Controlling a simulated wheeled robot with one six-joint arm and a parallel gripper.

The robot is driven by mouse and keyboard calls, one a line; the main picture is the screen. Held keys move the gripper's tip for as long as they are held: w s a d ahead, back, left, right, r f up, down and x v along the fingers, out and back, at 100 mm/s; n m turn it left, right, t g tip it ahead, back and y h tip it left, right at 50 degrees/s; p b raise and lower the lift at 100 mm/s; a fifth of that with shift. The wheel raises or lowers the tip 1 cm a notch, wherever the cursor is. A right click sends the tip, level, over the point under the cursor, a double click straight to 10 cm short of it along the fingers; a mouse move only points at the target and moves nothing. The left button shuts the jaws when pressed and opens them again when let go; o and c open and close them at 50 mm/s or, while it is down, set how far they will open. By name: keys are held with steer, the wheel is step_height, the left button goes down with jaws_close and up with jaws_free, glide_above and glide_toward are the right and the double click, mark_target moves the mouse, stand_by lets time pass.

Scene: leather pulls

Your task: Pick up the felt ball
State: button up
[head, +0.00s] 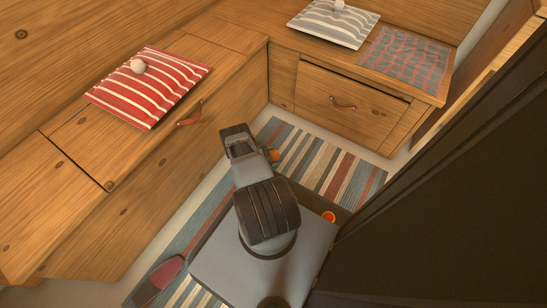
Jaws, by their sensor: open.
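A small pale ball (138,66) rests on the red-and-white striped cushion (165,92) on the left wooden bench. It looks like a felt ball. A second pale ball (339,5) sits on the grey-and-white striped cushion (320,24) on the back bench, close to the picture's top edge. I cannot tell from here which of the two is the felt one. My arm shows in the middle of the picture, over the striped rug, apart from both balls. My gripper's fingers do not show; the arm hides them.
The left bench front has a leather pull (190,113). A drawer (340,105) with a leather pull is in the back bench, beneath a grey-and-red patterned cloth (405,60). A striped rug (318,160) covers the narrow floor. A dark panel (450,215) fills the right side.

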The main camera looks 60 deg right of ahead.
steer(key=shift+s+d+f, duration=0.1)
steer(key=shift+s+d, duration=0.05)
steer(key=shift+d, duration=0.15)
